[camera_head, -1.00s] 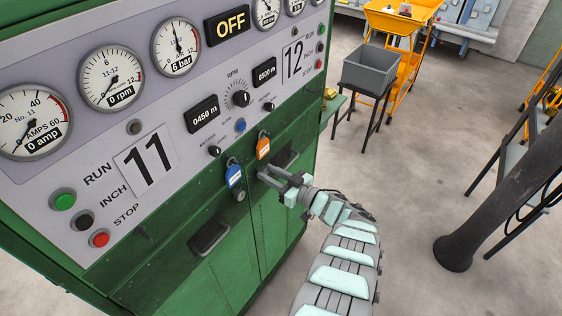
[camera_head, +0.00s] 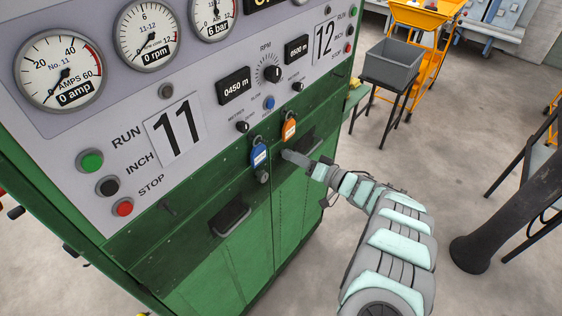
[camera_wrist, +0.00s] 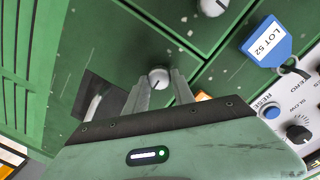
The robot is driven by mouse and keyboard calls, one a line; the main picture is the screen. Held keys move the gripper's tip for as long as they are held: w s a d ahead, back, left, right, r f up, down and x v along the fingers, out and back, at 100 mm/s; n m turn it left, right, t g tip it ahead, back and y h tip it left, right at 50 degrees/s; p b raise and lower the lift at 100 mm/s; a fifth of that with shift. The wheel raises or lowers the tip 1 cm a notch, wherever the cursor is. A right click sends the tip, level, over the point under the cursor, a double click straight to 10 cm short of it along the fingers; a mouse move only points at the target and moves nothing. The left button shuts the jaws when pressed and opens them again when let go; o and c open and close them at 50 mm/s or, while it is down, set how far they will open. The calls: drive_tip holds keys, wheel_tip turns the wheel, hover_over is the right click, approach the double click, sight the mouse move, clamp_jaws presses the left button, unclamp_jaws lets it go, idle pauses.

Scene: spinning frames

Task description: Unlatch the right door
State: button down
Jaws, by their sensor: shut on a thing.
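The green right door (camera_head: 290,205) is flush in the cabinet front below the control panel. Its round silver latch knob (camera_wrist: 158,77), with a dark line on its face, sits between my fingertips in the wrist view. My gripper (camera_head: 288,156) is shut on this knob; it also shows in the wrist view (camera_wrist: 159,84). In the head view my fingers hide the knob. The left door (camera_head: 235,262) is also flush, and its similar latch knob (camera_head: 263,177) is just left of my gripper.
A blue tag (camera_head: 259,156) and an orange tag (camera_head: 289,130) hang close above my gripper. Dark recessed handles are on the left door (camera_head: 231,217) and the right door (camera_head: 308,145). A grey bin (camera_head: 393,66) stands behind. Open floor lies right of the cabinet.

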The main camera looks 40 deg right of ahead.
idle(0.3)
drive_tip(key=c, duration=1.1)
unclamp_jaws()
drive_tip(key=shift+o, duration=0.2)
drive_tip(key=s+d, duration=0.1)
drive_tip(key=s, duration=0.9)
drive_tip(key=shift+s+d+r, duration=0.3)
drive_tip(key=shift+s+r, duration=0.05)
